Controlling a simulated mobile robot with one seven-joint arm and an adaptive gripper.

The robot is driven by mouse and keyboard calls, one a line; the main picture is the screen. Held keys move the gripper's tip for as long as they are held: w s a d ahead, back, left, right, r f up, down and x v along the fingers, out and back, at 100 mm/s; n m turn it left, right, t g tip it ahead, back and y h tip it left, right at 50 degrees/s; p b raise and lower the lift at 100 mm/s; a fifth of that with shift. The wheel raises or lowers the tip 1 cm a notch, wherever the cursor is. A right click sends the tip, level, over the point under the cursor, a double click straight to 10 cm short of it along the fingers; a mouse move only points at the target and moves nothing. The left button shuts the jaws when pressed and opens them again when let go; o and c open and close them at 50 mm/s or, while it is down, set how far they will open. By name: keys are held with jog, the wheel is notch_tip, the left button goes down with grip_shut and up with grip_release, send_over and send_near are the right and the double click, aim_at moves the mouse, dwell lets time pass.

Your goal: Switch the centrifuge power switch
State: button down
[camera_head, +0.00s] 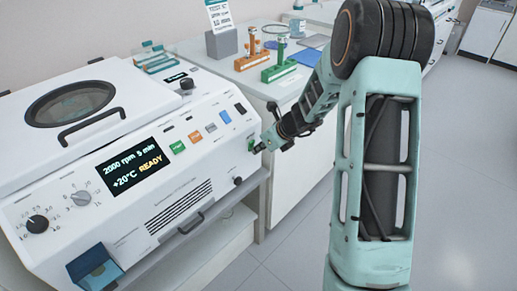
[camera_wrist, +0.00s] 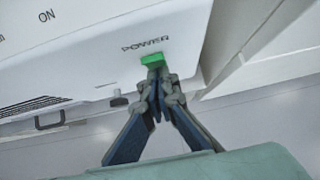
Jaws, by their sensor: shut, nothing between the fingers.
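The white centrifuge (camera_head: 130,215) fills the left of the head view, with its lid down and a display reading "2000 rpm 5 min +20°C READY". The green power switch (camera_wrist: 152,59) sits under the label "POWER" in the wrist view, near the right end of the front panel. My gripper (camera_wrist: 156,76) is shut and empty. Its fingertips are right at the lower edge of the green switch and seem to touch it. In the head view my gripper (camera_head: 258,149) is at the panel's right end, and the switch there is small and partly hidden.
Green, orange, grey and blue buttons (camera_head: 195,136) line the panel left of my gripper. A black knob (camera_head: 238,181) sits below. A bench (camera_head: 300,112) with tube racks (camera_head: 279,68) stands behind. Open floor (camera_head: 285,235) lies to the right.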

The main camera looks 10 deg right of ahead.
jog(key=shift+r, duration=0.1)
jog(key=shift+a+r+p, duration=0.1)
jog(key=shift+r+p, duration=0.65)
jog(key=shift+r, duration=0.1)
